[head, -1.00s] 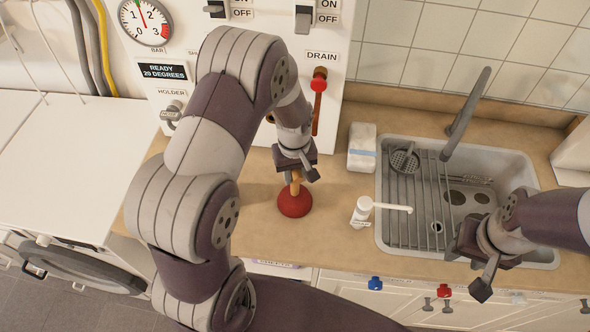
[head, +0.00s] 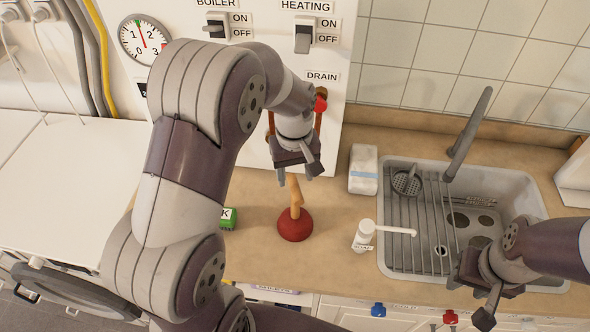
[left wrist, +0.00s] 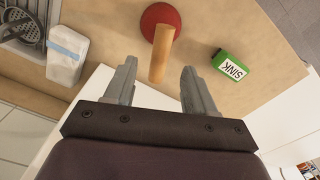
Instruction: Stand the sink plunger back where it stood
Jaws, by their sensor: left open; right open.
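The sink plunger has a red rubber cup (head: 295,226) and a light wooden handle (head: 296,195). It stands upright on the wooden counter, left of the soap bottle. In the left wrist view the plunger cup (left wrist: 161,18) rests on the counter and its handle (left wrist: 160,55) points back between my fingers. My right gripper (head: 468,300) is open and empty over the sink's front edge.
A white soap bottle (head: 364,237), a white packet (head: 363,169) and the sink (head: 392,250) are to the right. The control panel (head: 345,60) stands behind.

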